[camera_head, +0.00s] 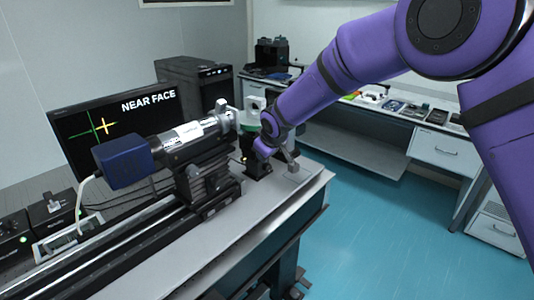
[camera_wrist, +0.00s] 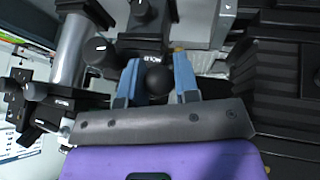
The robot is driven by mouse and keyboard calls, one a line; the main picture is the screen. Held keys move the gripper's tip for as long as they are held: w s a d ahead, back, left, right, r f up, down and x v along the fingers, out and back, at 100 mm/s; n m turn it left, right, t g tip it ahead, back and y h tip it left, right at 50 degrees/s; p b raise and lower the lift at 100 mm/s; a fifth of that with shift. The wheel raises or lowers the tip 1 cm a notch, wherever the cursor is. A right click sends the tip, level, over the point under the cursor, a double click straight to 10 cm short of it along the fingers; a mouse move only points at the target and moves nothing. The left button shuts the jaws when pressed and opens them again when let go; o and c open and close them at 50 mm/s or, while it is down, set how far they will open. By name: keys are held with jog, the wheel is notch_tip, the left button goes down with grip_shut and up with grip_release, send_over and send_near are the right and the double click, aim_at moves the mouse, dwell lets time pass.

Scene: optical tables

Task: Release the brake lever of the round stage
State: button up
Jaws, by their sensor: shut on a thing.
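My gripper (camera_wrist: 157,78) shows in the wrist view with its two blue-grey fingers closed around a round black knob (camera_wrist: 158,82). The knob appears to be the end of the brake lever; a small white "HOLD" label shows just beyond it. The lever's shaft is mostly hidden by the knob and fingers. A black part (camera_wrist: 152,15) stands just behind the label. In the head view my purple arm reaches down to the far end of the table, and its wrist hides most of the stage there. The fingers and knob cannot be made out in that view.
A grey tube with a blue end block (camera_head: 122,163) sits on a black rail along the table (camera_head: 262,218). A monitor (camera_head: 75,128) reading "NEAR FACE" stands behind it. A white bench (camera_head: 440,152) stands at the back right. Blue floor between is clear.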

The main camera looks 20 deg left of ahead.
jog(key=o, duration=0.9)
jog(key=shift+r, duration=0.1)
jog(key=v, duration=1)
jog(key=shift+s+d+r, duration=0.1)
jog(key=shift+s+r, duration=0.1)
